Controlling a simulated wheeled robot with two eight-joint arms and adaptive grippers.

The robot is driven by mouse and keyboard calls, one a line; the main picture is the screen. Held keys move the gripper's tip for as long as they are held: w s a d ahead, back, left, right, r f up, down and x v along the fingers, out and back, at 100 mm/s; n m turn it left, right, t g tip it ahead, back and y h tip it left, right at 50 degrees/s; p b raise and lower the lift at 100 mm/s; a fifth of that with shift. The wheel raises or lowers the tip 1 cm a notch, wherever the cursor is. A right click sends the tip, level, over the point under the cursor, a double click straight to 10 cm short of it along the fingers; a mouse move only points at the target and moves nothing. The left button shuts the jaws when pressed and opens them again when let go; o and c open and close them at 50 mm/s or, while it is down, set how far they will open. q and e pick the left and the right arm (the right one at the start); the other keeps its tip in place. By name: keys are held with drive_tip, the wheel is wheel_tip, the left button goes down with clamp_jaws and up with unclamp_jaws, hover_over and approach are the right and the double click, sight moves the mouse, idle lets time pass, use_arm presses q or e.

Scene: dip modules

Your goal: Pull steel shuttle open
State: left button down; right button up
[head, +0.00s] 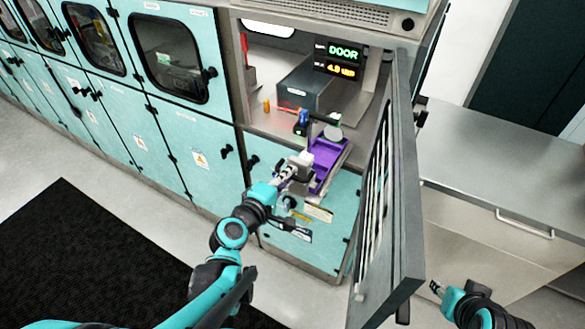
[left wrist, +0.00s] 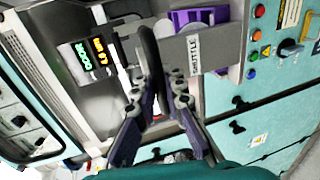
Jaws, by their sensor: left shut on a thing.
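The steel shuttle shows in the left wrist view as a grey plate labelled SHUTTLE (left wrist: 208,52), with a dark curved handle (left wrist: 149,55) on it. In the head view a purple tray (head: 327,158) lies at the front of the open chamber and sticks out past its front edge. My left gripper (head: 303,160) is at the tray's left side, shut on the handle; its fingers also show in the left wrist view (left wrist: 160,92). The gripper hides part of the shuttle. My right gripper (head: 436,287) is at the lower right, away from the shuttle; its jaw opening is unclear.
The chamber door (head: 388,190) stands swung open to the right of the shuttle, between my arms. A display (head: 342,58) reads DOOR. A grey box (head: 300,88) and a small orange cylinder (head: 267,106) are inside. A steel counter (head: 500,170) stands at right.

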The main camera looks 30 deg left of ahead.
use_arm(q)
drive_tip(key=shift+s, duration=0.1)
drive_tip(key=c, duration=1.6)
unclamp_jaws()
drive_tip(key=shift+o, duration=0.2)
drive_tip(key=shift+r, duration=0.1)
